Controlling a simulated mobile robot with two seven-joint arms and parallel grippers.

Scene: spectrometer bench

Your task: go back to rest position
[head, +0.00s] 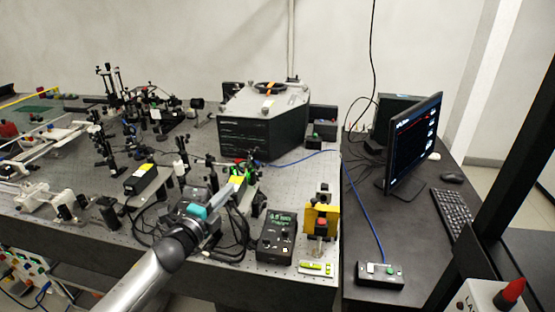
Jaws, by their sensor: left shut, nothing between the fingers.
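My left arm comes in from the bottom left and reaches over the front of the optical table (200,255). My left gripper (228,190) points up and to the right, with its fingers together and nothing seen between them. Its tips appear close to a small box with a yellow label (238,180) and a green-lit part. I cannot tell whether they touch it. My right gripper is not in view.
The large dark spectrometer box (262,130) is behind. A monitor (412,142), keyboard (453,212) and control box (380,274) occupy the right desk.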

